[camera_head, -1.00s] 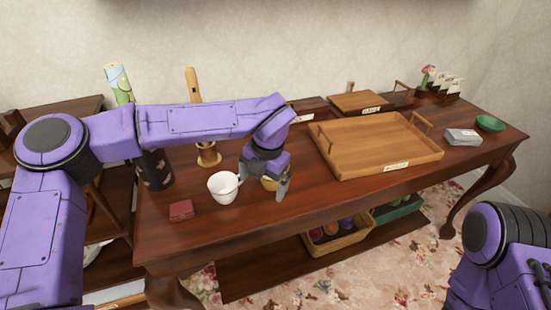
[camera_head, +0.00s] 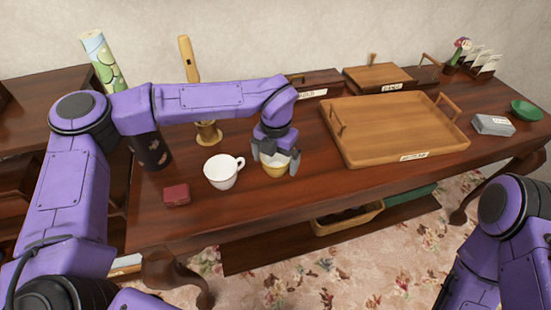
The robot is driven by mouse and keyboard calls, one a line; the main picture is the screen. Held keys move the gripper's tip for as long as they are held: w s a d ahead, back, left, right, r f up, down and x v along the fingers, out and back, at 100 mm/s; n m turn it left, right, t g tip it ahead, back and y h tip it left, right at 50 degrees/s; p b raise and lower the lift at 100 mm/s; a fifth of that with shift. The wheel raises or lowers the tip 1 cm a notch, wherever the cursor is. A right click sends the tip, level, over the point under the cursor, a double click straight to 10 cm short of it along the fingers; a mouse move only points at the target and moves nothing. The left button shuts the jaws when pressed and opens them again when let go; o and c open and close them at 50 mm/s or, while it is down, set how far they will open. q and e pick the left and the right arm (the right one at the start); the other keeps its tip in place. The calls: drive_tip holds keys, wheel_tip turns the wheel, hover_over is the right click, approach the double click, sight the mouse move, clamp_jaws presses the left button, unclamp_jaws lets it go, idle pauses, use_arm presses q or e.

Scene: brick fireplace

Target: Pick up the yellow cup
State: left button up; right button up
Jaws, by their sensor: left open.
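The yellow cup (camera_head: 275,170) stands on the dark wooden table, just right of a white cup. Its inside looks pale, and its upper rim is partly hidden by my gripper. My left gripper (camera_head: 277,162) points down over the yellow cup, with its fingers open and one finger at each side of the rim. I cannot tell whether the fingers touch the cup. My right arm shows at the lower right, but its gripper is out of view.
The white cup (camera_head: 221,172) stands close on the left, its handle toward the yellow cup. A small red box (camera_head: 176,194) lies further left. A large wooden tray (camera_head: 440,150) sits to the right. A wooden stand (camera_head: 208,133) is behind. Bare table lies in front.

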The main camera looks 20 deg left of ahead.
use_arm(q)
drive_tip(key=shift+f, duration=0.2)
drive_tip(key=c, duration=0.9)
